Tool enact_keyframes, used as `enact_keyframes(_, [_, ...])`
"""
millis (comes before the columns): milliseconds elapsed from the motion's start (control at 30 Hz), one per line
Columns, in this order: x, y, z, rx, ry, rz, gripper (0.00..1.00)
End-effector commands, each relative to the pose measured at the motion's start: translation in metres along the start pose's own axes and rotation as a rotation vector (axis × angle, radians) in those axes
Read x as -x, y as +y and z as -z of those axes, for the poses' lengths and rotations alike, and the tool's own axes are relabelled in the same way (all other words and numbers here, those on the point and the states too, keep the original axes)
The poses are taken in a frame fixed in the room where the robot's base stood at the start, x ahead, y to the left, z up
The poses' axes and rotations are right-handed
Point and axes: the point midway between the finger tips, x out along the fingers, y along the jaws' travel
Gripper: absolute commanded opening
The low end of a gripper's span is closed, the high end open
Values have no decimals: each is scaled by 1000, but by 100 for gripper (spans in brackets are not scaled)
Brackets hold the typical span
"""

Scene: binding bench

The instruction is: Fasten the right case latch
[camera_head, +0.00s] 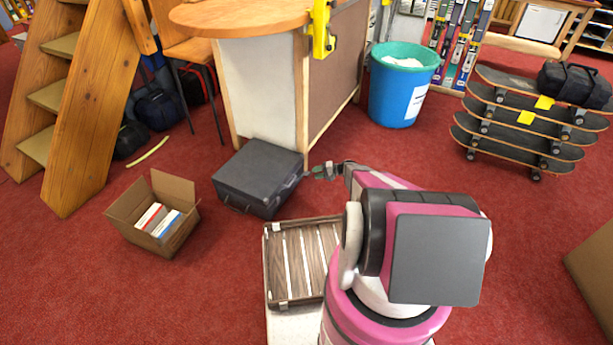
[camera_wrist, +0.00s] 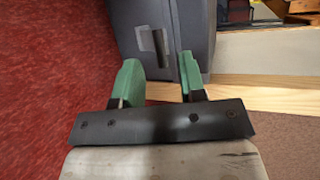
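A dark grey hard case (camera_head: 258,178) lies flat on the red carpet, beside the counter's end. In the wrist view the case (camera_wrist: 190,20) fills the top middle. A latch (camera_wrist: 148,38) with a pale plate and a darker piece shows on its side; I cannot tell whether it is fastened. My gripper (camera_head: 325,171) is just right of the case in the head view. In the wrist view my gripper (camera_wrist: 160,66) has its two green fingers apart with nothing between them. The latch lies ahead of the gap between the fingers; the right finger overlaps the case's edge in the picture.
The wooden counter (camera_head: 255,85) stands close behind the case. A blue bin (camera_head: 398,90) and stacked skateboards (camera_head: 520,125) are at right. Carpet between is clear.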

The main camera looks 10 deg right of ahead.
Motion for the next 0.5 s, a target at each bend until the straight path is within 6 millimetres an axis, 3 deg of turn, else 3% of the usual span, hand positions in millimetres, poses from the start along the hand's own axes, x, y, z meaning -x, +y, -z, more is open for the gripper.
enact_keyframes(200, [-39, 0, 0, 0, -1, -1, 38])
enact_keyframes(500, [-64, 0, 0, 0, 1, 0, 38])
